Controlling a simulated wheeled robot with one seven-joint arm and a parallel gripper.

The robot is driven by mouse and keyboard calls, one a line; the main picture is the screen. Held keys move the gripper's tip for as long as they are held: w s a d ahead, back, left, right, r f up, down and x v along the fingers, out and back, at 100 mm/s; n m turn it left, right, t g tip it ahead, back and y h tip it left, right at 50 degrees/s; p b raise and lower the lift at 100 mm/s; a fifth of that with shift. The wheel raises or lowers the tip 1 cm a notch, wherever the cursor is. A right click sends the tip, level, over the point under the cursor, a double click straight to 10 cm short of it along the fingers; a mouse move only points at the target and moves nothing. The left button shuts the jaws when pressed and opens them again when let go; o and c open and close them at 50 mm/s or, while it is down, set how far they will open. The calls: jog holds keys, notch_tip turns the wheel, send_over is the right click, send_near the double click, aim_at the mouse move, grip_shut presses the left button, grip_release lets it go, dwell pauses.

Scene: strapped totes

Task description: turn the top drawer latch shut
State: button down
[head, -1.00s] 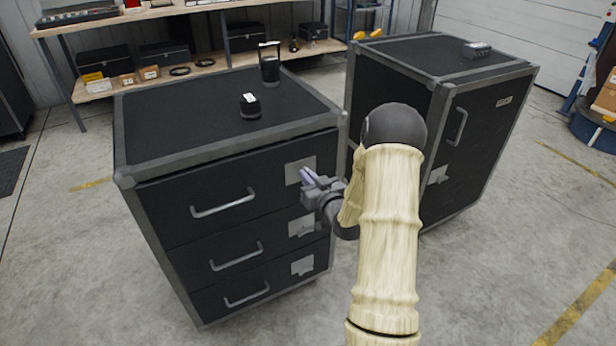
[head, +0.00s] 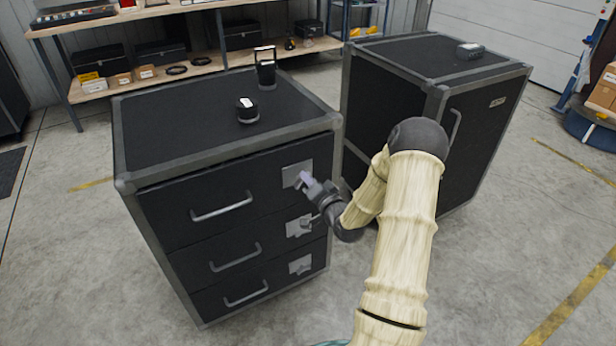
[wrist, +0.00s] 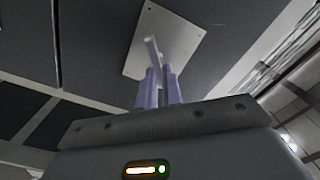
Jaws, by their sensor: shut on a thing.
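The top drawer (head: 228,190) of the black case is closed, with a grey handle bar (head: 221,207) on its front. Its latch plate (head: 293,171) is a light metal square at the drawer's right end. My gripper (head: 305,180) is at this plate. In the wrist view the plate (wrist: 186,38) lies ahead of my gripper (wrist: 160,88), and the two purple fingers are shut on the thin grey latch lever (wrist: 152,48). The lever stands slightly tilted in that view. Its lower end is hidden between the fingers.
Two lower drawers with latch plates (head: 299,226) sit below. A second black case (head: 405,105) stands close behind my arm on the right. A round black item (head: 247,113) and an upright item (head: 266,70) stand on the drawer case. Floor in front is clear.

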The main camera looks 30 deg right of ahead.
jog(key=m+p, duration=0.1)
jog(key=m, duration=0.2)
jog(key=f+m+p, duration=0.1)
jog(key=m, duration=0.3)
jog(key=shift+d+m+p, duration=0.15)
jog(key=shift+m+p, duration=0.15)
jog(key=shift+p, duration=0.1)
jog(key=shift+f, duration=0.1)
jog(key=shift+s, duration=0.1)
jog(key=c, duration=1.6)
grip_release()
jog(key=shift+o, duration=0.2)
